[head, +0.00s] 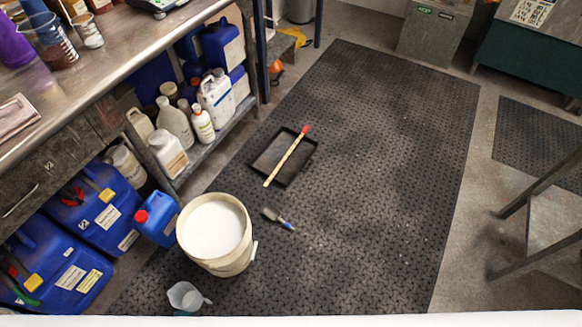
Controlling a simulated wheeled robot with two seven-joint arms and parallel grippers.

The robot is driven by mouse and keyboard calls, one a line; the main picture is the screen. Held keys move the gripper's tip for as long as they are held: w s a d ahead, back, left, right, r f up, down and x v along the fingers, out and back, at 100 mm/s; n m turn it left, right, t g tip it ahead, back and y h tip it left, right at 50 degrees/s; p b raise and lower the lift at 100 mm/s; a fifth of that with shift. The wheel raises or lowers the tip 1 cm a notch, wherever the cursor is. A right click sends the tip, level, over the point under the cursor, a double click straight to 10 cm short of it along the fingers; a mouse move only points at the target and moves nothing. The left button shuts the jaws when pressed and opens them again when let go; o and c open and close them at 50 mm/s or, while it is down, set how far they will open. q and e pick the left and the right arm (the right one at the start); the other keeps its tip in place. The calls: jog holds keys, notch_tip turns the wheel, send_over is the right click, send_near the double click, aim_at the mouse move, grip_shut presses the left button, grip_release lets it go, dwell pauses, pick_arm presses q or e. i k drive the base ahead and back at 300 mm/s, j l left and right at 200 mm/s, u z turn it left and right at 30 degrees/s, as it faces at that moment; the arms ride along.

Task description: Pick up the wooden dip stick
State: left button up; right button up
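The wooden dip stick (287,156) is a thin, light wooden rod with a red end. It lies slantwise across a shallow black tray (256,166) on the dark floor mat, red end at the upper right over the tray's rim. Its lower left end reaches the tray's near edge. Nothing touches it except the tray. Neither of my grippers shows in the head view.
A cream bucket (243,262) of white contents stands nearer on the mat. A brush (277,218) and a clear jug (186,296) lie close by. A metal bench (130,40) with a bottle-filled lower shelf and blue canisters (104,208) line the left. The mat (385,190) is clear rightward.

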aim_at(304, 131)
jog(key=k+u, duration=0.25)
jog(key=u, duration=0.15)
jog(key=k+j+u, duration=0.1)
jog(key=u, duration=0.25)
jog(key=k+j+u, duration=0.2)
jog(key=u, duration=0.2)
jog(key=l+u, duration=0.2)
jog(key=u, duration=2.05)
jog(key=k+l, duration=0.25)
jog(key=l, duration=0.25)
jog(key=k+l+u, duration=0.1)
jog(key=l, duration=0.35)
jog(key=k+l, duration=0.35)
jog(key=l, duration=0.15)
jog(key=k+l+u, duration=0.1)
jog(key=k+l, duration=0.15)
jog(key=l, duration=0.2)
jog(key=k+l, duration=0.25)
jog(key=l, duration=0.2)
jog(key=u, duration=0.05)
